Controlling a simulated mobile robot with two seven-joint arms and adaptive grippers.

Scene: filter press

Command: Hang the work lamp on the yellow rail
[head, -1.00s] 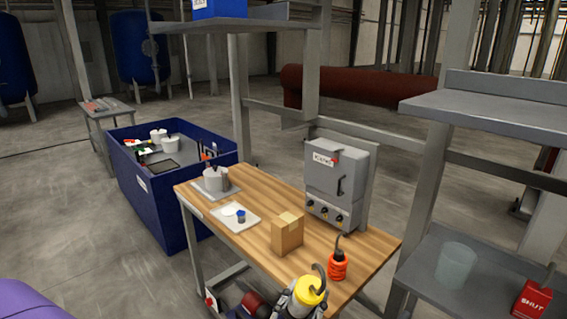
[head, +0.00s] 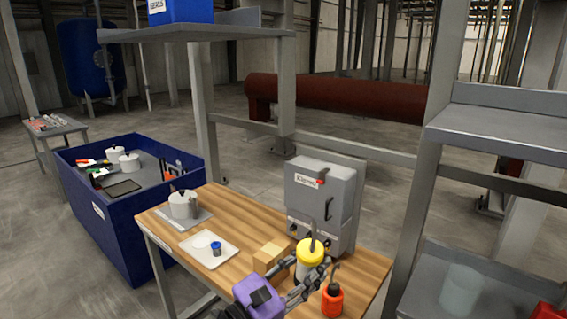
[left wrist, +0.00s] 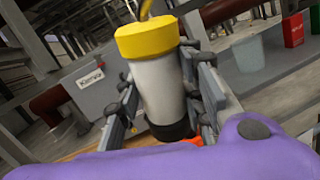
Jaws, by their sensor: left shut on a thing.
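In the head view the lamp is in front of the grey control box. I see no yellow rail in either view. My right gripper is not in view.
The wooden bench (head: 222,204) carries a cardboard box (head: 268,257), a white tray (head: 228,256), a grey control box (head: 320,200) and an orange container with a hook (head: 332,300) close to the lamp. A grey shelf unit (head: 500,131) stands at right, a blue bin (head: 135,235) at left.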

